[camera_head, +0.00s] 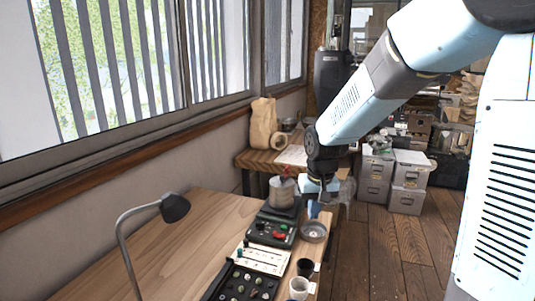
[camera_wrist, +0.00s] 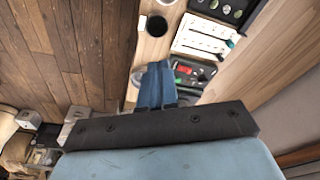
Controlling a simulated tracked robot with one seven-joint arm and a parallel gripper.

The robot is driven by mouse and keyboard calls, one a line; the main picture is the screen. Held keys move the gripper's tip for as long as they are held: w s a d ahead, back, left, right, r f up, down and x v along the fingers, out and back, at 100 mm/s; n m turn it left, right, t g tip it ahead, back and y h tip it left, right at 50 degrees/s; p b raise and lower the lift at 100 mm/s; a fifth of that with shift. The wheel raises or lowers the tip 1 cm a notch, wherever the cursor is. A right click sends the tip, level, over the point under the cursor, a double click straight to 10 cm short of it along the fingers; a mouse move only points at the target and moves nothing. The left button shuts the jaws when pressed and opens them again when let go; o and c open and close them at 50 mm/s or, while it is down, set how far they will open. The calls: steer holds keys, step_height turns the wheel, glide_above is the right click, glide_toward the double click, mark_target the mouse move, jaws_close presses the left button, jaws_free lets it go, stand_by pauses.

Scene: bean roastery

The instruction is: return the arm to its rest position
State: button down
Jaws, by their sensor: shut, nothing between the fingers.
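My arm (camera_head: 362,100) is pale blue and grey and reaches in from the upper right in the head view. It is bent, with its dark wrist hanging down over the right edge of the wooden bench. My gripper (camera_head: 313,212) points down beside the round metal dish and the device with a red knob. In the wrist view my gripper (camera_wrist: 158,66) shows as two blue fingers pressed together with nothing between them. Beyond them lie the bench and the control box. The head view does not show clearly how far the fingertips are above the bench.
Grey drawer boxes (camera_head: 408,180) stand on the floor behind. Open wooden floor (camera_head: 390,245) lies right of the bench.

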steer(key=s+d+r+t, duration=0.1)
steer(key=s+d+r, duration=0.2)
steer(key=s, duration=0.4)
steer(key=s+d+r+m+t, duration=0.1)
steer(key=s+d+r, duration=0.3)
steer(key=s+r, duration=0.2)
steer(key=s+d+r+t, duration=0.1)
steer(key=s+d+r, duration=0.2)
steer(key=s+r, duration=0.2)
steer(key=shift+s+d+t, duration=0.4)
steer(key=shift+s, duration=0.95)
